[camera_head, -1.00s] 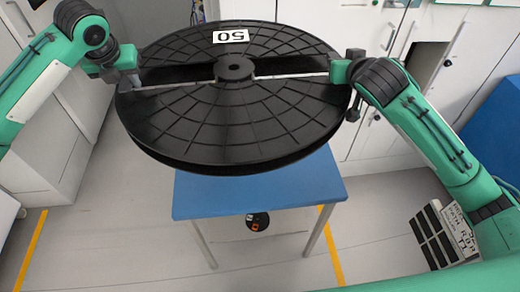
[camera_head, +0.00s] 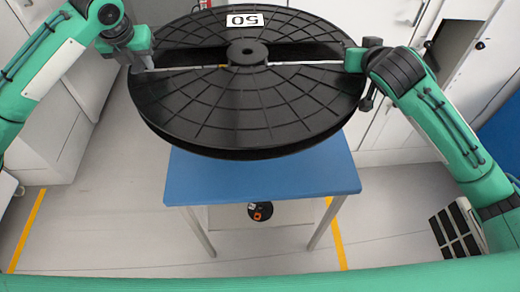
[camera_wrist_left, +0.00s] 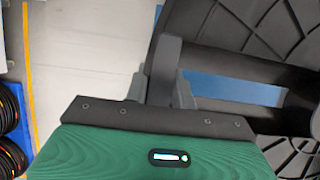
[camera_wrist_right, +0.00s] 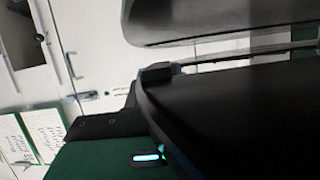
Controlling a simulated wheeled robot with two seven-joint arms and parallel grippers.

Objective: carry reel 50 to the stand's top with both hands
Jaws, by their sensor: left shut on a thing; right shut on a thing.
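Reel 50 is a large black ribbed disc (camera_head: 245,110) with a hub in its middle and a white "50" label (camera_head: 244,20), upside down in the head view. Both grippers hold it up in the air, roughly level. My left gripper (camera_head: 148,62) is shut on its left rim; the left wrist view shows a finger at the rim (camera_wrist_left: 240,25). My right gripper (camera_head: 356,60) is shut on its right rim; the right wrist view shows the dark reel (camera_wrist_right: 240,110) close up. The blue-topped stand (camera_head: 260,180) is below the reel, its far part hidden by it.
A small black reel with an orange centre (camera_head: 260,211) is low beneath the stand. White cabinets (camera_head: 395,125) stand behind and to the right. Yellow floor lines (camera_head: 336,245) run on both sides. Several dark rings (camera_wrist_left: 10,130) lie at the left in the left wrist view.

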